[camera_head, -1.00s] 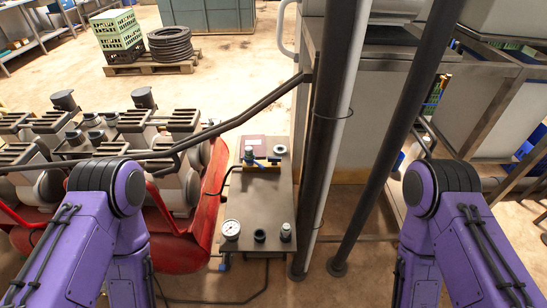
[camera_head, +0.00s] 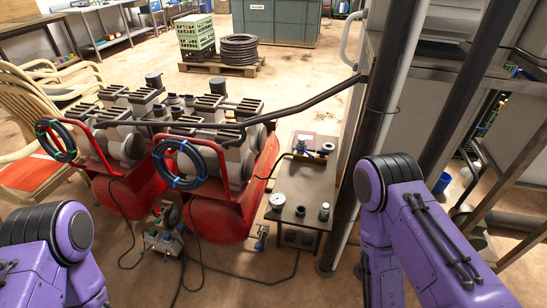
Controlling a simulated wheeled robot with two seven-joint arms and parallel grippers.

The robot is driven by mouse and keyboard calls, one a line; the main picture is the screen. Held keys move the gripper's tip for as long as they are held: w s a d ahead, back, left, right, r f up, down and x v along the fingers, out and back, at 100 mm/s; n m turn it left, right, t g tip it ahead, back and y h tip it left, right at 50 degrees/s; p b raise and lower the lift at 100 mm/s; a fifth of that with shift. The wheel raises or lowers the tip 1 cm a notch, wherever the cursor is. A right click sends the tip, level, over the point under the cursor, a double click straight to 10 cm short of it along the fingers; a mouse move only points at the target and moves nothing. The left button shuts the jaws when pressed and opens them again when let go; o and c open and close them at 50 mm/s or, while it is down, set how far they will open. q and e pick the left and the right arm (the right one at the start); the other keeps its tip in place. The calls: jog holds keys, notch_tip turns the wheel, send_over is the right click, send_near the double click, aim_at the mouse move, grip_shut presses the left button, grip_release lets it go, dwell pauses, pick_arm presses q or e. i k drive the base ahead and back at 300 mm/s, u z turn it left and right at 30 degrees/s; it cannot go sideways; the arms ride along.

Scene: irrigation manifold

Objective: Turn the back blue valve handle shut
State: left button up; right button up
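A grey metal bench (camera_head: 302,186) stands right of centre, with valve fittings and a pressure gauge on top. At its back is a brass fitting (camera_head: 302,155) with small blue parts; a blue handle (camera_head: 322,154) seems to lie along its right end, but it is too small to tell its angle. Another small blue handle (camera_head: 262,239) shows low at the bench's front left. The white gauge (camera_head: 277,201) is at the front left of the top. Only purple links of my arms show, at lower left and lower right. Both grippers are out of view.
Red compressors (camera_head: 222,208) with coiled blue-tied hoses stand just left of the bench. A dark post (camera_head: 373,110) and white pipe rise close on its right. Cables lie on the floor in front.

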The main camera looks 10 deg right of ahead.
aim_at(323, 152)
jog(key=u, duration=0.75)
jog(key=i, duration=0.9)
jog(key=z, duration=0.4)
